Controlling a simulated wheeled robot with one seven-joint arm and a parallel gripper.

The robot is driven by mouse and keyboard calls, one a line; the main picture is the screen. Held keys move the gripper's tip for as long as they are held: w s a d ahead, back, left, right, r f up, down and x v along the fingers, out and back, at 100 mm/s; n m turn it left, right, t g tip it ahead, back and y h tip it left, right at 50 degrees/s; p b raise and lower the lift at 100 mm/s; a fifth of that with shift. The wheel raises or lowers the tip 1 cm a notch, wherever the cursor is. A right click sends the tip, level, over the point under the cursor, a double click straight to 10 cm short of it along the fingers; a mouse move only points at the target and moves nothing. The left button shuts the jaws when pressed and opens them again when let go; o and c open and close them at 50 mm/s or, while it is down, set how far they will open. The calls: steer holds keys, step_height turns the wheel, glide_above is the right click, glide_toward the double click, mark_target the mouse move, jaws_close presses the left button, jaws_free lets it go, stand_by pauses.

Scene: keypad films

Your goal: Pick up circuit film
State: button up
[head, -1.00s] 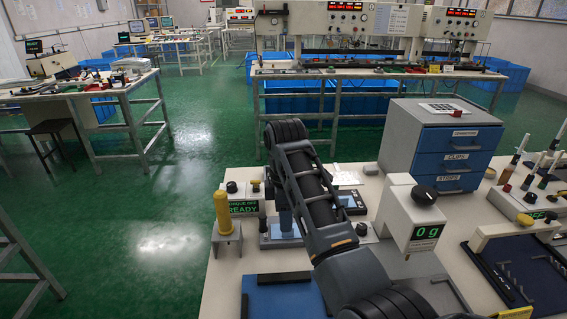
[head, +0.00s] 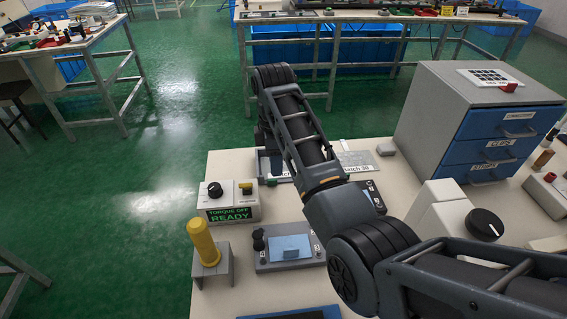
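No sheet can be named as the circuit film for certain. A thin grey patterned sheet (head: 358,164) lies flat at the far edge of the bench, beside a white label reading "atch 30", its start covered by my forearm. A light blue piece (head: 291,248) lies on a small grey fixture (head: 268,263) left of my elbow. My forearm reaches away over the bench and bends down at its far end. My gripper's fingers do not show; my own arm hides that spot, so any hold is hidden.
A yellow-handled tool (head: 203,243) stands in a grey holder. Behind it is a torque box (head: 228,203) reading "READY". A scale with a black knob (head: 486,224) and a blue drawer cabinet (head: 502,143) stand right. Open green floor lies left.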

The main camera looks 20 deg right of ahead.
mark_target(277, 180)
steer(key=shift+s+f+p, duration=0.15)
steer(key=shift+f+p, duration=0.25)
steer(key=shift+f, duration=2.4)
steer(key=shift+c, duration=0.4)
jaws_close()
